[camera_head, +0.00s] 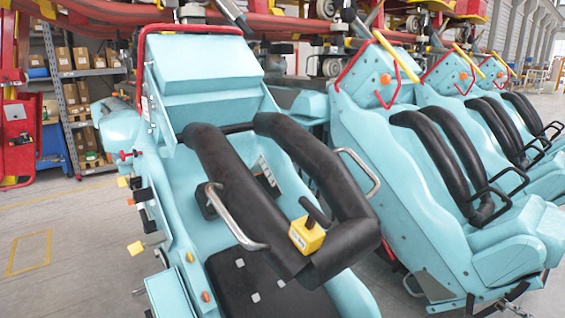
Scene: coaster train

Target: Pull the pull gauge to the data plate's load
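A small yellow box with a pale label and a black handle, seemingly the pull gauge (307,236), sits on the black padded lap bar (345,235) of the nearest turquoise seat (205,85). The handle points up and to the left. A white plate with dark markings, possibly the data plate (267,174), is on the seat behind the lap bar arms. Its writing is too small to read, and so is any reading on the gauge. Neither of my grippers shows in this view.
Metal grab handles (232,222) stick out from both sides of the lap bar. More turquoise seats with black restraints (440,165) stand close on the right. Shelves with boxes (75,90) stand at the back left.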

